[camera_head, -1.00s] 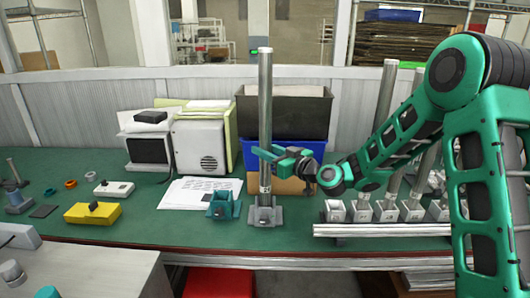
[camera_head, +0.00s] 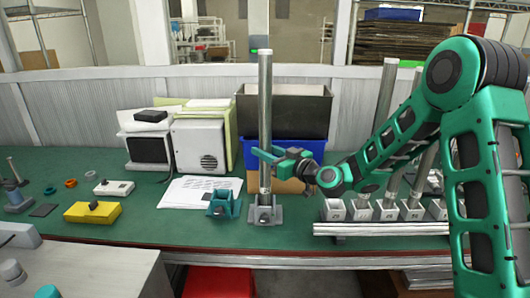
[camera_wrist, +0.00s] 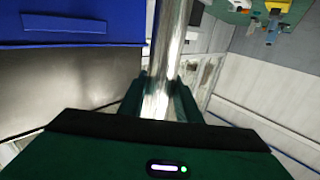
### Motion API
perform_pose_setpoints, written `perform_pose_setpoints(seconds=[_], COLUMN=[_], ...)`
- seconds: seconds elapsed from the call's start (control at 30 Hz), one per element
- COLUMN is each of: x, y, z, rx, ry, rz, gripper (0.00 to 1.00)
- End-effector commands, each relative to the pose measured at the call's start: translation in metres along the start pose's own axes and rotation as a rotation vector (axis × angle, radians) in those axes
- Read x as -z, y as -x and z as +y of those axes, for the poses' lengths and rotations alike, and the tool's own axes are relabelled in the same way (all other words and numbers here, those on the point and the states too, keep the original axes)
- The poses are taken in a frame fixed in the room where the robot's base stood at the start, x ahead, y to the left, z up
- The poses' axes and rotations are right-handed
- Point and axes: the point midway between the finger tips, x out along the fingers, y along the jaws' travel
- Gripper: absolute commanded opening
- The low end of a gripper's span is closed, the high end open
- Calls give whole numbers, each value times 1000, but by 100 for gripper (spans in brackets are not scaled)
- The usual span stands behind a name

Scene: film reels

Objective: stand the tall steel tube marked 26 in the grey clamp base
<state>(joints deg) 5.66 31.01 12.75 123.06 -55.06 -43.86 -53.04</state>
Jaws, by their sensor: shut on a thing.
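A tall steel tube (camera_head: 265,110) stands upright with its lower end at the grey clamp base (camera_head: 265,212) on the green bench. I cannot tell whether it is fully seated, and no number on it can be read. My gripper (camera_head: 267,155) is shut on the tube at about its lower middle. In the wrist view the tube (camera_wrist: 165,60) runs between the two green fingers (camera_wrist: 162,100).
A teal clamp base (camera_head: 222,205) sits just left of the grey one. A row of white sockets (camera_head: 387,212) with other tubes stands right, behind a metal rail (camera_head: 380,230). A blue bin (camera_head: 310,150) is behind the tube. Papers (camera_head: 200,191) lie left.

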Motion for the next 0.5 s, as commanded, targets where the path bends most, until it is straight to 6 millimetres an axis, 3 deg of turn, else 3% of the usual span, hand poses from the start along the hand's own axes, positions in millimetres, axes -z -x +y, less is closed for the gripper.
perform_pose_setpoints(seconds=[0.23, 0.27, 0.3, 0.5], x=[-3, -3, -3, -3], y=[0, 0, 0, 0], z=[0, 0, 0, 0], rx=[1, 1, 1, 0], ry=[-1, -1, -1, -1], rz=[3, 3, 3, 2], gripper=[0, 33, 38, 38])
